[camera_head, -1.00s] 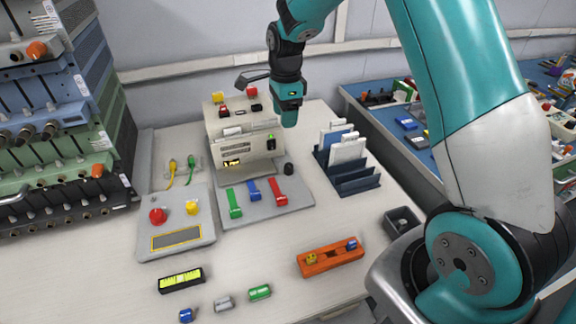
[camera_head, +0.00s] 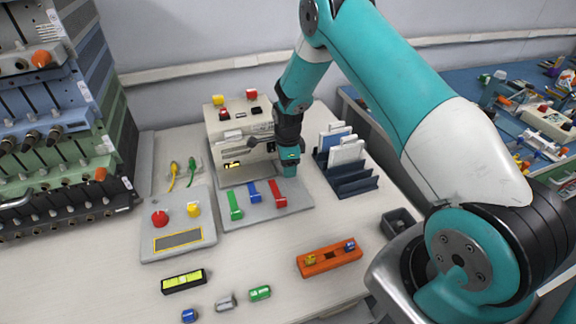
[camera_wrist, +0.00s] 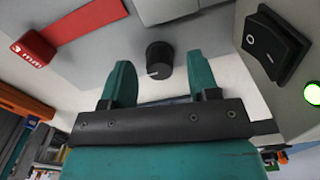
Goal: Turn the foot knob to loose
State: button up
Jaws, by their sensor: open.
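The foot knob, a small black round knob with a white pointer line, shows in the wrist view (camera_wrist: 159,57). It stands on the grey base plate (camera_head: 303,212) beside the red lever (camera_head: 276,194). In the head view the knob is hidden behind my gripper (camera_head: 290,172). In the wrist view my gripper (camera_wrist: 160,82) is open, with one teal finger to each side below the knob. The knob lies just beyond the fingertips, roughly between them, and I see no contact. The pointer line points left and slightly down in the wrist view.
The cream machine (camera_head: 238,118) stands behind the plate, with a black rocker switch (camera_wrist: 274,42) close to my gripper's right. The green lever (camera_head: 235,205) and blue lever (camera_head: 254,190) are on the plate. A dark rack (camera_head: 358,188) of pouches stands to the right.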

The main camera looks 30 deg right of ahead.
jog(key=shift+f, duration=0.6)
jog(key=c, duration=0.9)
